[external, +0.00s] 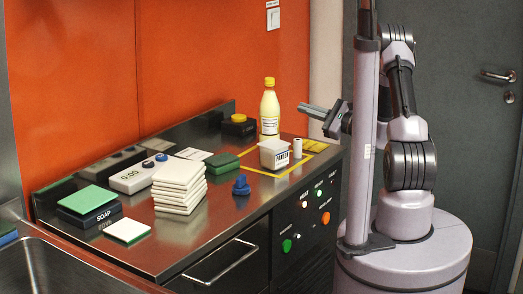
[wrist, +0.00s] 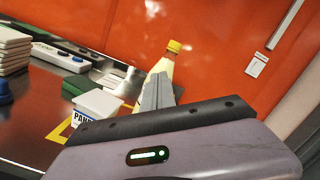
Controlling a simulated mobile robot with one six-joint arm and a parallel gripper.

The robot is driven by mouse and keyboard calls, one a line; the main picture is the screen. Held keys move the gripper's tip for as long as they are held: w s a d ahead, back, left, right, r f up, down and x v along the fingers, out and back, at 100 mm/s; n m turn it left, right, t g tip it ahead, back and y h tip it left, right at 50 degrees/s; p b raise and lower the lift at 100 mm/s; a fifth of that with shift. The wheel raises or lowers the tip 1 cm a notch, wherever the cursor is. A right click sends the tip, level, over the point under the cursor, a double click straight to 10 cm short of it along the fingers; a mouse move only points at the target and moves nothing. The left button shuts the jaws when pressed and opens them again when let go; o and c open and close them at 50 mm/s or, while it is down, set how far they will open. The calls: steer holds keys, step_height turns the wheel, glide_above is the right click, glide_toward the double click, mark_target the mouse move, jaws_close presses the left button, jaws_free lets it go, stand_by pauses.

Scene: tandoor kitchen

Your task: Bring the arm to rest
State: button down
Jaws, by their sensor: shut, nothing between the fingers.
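My arm (external: 402,90) stands folded on its round base at the right of the external view. My gripper (external: 308,108) points left over the right end of the steel counter, above its surface. Its fingers are shut with nothing between them. They also show in the wrist view (wrist: 157,92), pointing away in front of the bottle. The gripper looks apart from everything on the counter.
A yellow-capped bottle (external: 269,112) stands behind the fingertips. A white tub (external: 274,154) and a small white cylinder (external: 297,148) stand below. A white stack (external: 180,184), green block (external: 222,162) and blue knob-like piece (external: 241,185) lie further left. A sink (external: 50,270) is front left.

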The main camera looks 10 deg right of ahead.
steer(key=s+a+r+n+g+y, duration=0.2)
steer(key=s+a+r+n+g, duration=0.3)
steer(key=s+a, duration=0.15)
steer(key=s+a+n+g+h+b, duration=0.1)
steer(key=s+n+g+h, duration=0.45)
steer(key=s, duration=1.15)
steer(key=s+d+n+t+h, duration=0.1)
steer(key=s+d+n+h, duration=0.1)
steer(key=d, duration=0.5)
steer(key=s+d+f+n+t+h+b, duration=0.1)
steer(key=s+d+n+t+h, duration=0.1)
steer(key=s+d+h, duration=0.3)
steer(key=shift+d+h, duration=0.85)
